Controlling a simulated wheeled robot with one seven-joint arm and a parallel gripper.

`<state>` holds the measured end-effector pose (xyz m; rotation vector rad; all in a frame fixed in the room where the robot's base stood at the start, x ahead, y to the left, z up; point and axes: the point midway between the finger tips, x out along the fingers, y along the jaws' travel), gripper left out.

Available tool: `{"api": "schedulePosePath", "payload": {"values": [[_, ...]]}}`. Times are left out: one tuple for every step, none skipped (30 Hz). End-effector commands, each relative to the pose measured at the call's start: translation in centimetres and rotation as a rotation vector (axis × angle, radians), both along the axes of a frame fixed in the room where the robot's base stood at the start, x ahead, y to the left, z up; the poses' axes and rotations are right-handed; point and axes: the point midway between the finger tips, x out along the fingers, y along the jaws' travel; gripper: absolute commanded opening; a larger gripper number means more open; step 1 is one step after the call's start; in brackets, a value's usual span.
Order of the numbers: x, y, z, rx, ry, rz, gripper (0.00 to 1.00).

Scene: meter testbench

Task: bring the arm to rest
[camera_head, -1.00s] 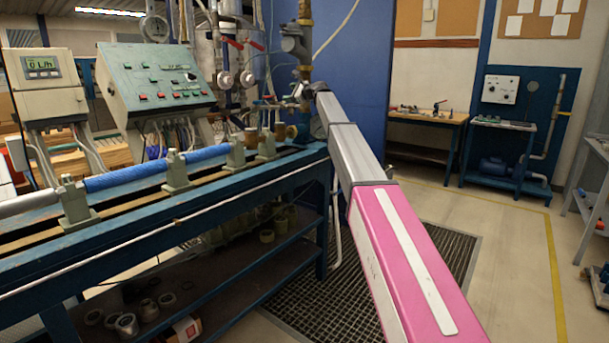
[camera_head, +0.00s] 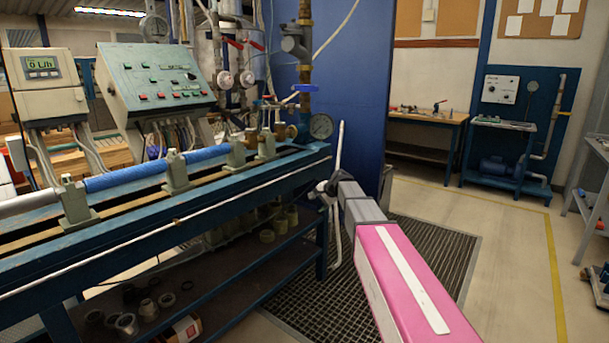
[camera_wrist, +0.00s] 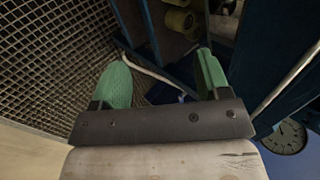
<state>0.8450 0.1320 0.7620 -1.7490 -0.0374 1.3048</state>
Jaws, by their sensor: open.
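My arm, pink and grey, reaches forward from the lower right in the head view. My gripper (camera_head: 328,190) is at its far end, small and partly hidden, beside the right end of the blue bench (camera_head: 290,170) and below its top. In the wrist view my gripper (camera_wrist: 160,75) shows two green fingers spread wide apart. Nothing is between them. Floor grating, a white hose and the bench's lower shelf lie beyond the fingers.
A pressure gauge (camera_head: 321,126) and a blue valve handle (camera_head: 305,88) stand at the bench's right end. The gauge also shows in the wrist view (camera_wrist: 287,136). Floor grating (camera_head: 435,245) lies below my arm. Open floor (camera_head: 510,260) is to the right.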

Motion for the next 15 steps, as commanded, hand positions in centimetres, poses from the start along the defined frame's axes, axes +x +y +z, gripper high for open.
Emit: {"api": "schedulePosePath", "payload": {"values": [[-3.6,-1.0,-2.3,-0.059,0.013,0.034,0.69],[-5.1,-1.6,-3.5,-0.094,0.020,0.057,0.69],[-7.0,-2.3,-5.1,-0.141,0.028,0.088,0.69],[-8.5,-2.9,-6.1,-0.175,0.036,0.112,0.69],[-10.1,-3.5,-7.2,-0.209,0.045,0.137,0.69],[-12.2,-4.2,-8.6,-0.254,0.056,0.171,0.69],[-13.8,-4.9,-9.6,-0.289,0.065,0.197,0.69],[-15.4,-5.5,-10.6,-0.322,0.076,0.226,0.69],[-17.6,-6.3,-11.7,-0.365,0.090,0.263,0.69],[-19.3,-6.9,-12.6,-0.397,0.102,0.292,0.69],[-21.0,-7.5,-13.4,-0.429,0.114,0.323,0.69],[-23.2,-8.2,-14.4,-0.469,0.132,0.364,0.69],[-24.8,-8.8,-15.0,-0.499,0.144,0.394,0.69],[-26.4,-9.4,-15.6,-0.526,0.157,0.424,0.69],[-28.4,-10.0,-16.4,-0.560,0.175,0.464,0.69]]}}
